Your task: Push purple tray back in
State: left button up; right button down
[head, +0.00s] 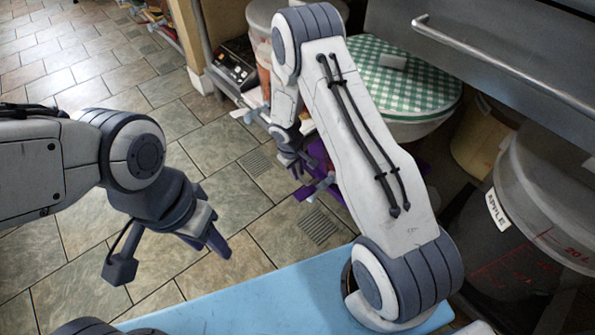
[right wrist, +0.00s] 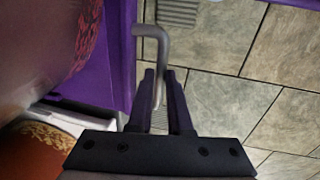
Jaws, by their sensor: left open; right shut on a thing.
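The purple tray (head: 318,152) shows low beside the buckets in the head view, mostly hidden behind my right arm. In the right wrist view its purple edge (right wrist: 121,55) runs down the left side, with a bent grey handle (right wrist: 151,32) beside it. My right gripper (right wrist: 163,76) is shut on this handle, its dark fingers on both sides of the bar. The right gripper (head: 299,165) also shows in the head view, small and partly hidden near the tray. My left gripper (head: 215,238) is open and empty above the tiled floor, apart from the tray.
A bucket with a green checked cover (head: 408,78) stands behind my right arm. A large clear bucket labelled APPLE (head: 520,225) stands at the right, under a metal front with a bar handle (head: 500,62). Tiled floor (head: 60,250) is open at the left.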

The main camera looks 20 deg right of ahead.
dwell(0.8)
jog(key=d+p, duration=0.1)
jog(key=d, duration=0.1)
jog(key=w+d+p, duration=0.1)
jog(key=d, duration=0.1)
jog(key=shift+w+r, duration=0.15)
jog(key=shift+w, duration=0.05)
jog(key=shift+w+d, duration=0.1)
jog(key=shift+d, duration=0.25)
jog(key=c, duration=0.8)
grip_release()
jog(key=shift+d, duration=0.15)
jog(key=shift+c, duration=0.2)
jog(key=shift+a, duration=0.25)
